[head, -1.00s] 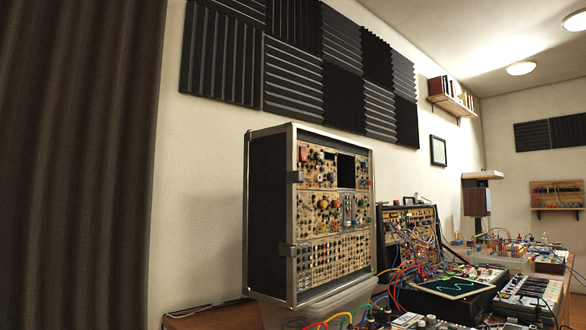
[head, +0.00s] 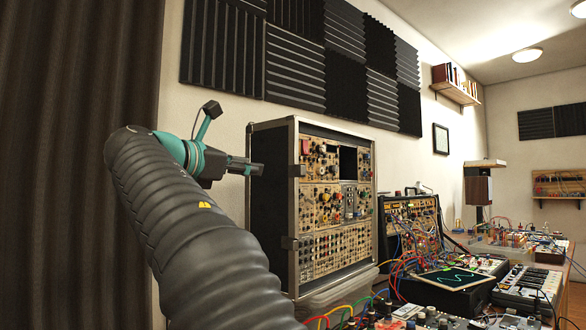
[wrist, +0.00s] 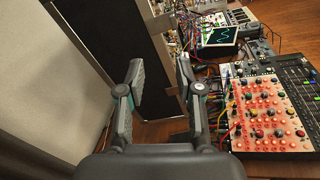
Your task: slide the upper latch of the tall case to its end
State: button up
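The tall case (head: 268,215) stands with its dark side and metal-edged front showing in the head view. The upper latch (head: 296,171) is a small dark piece on the front left edge, about a third of the way down. A similar lower latch (head: 289,243) sits further down that edge. My gripper (head: 256,169) appears left of the upper latch, at about its height, over the case's dark side in the picture. In the wrist view, my gripper (wrist: 158,76) has its fingers apart with nothing between them.
A smaller synth rack (head: 409,218) with patch cables stands right of the case. A screen (head: 452,279) and keyboards (head: 528,290) crowd the table. An orange-red panel (wrist: 268,112) lies right of my gripper. A dark curtain (head: 75,200) hangs at the left.

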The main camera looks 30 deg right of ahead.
aim_at(299, 166)
jog(key=d+n, duration=0.1)
jog(key=d, duration=0.3)
jog(key=w+d+n, duration=0.1)
jog(key=d, duration=0.4)
jog(key=w+d+g, duration=0.1)
jog(key=d, duration=0.3)
jog(key=shift+w+d+r+n+h, duration=0.15)
jog(key=shift+d+r+n+h, duration=0.15)
jog(key=shift+d+r+n, duration=0.1)
grip_shut()
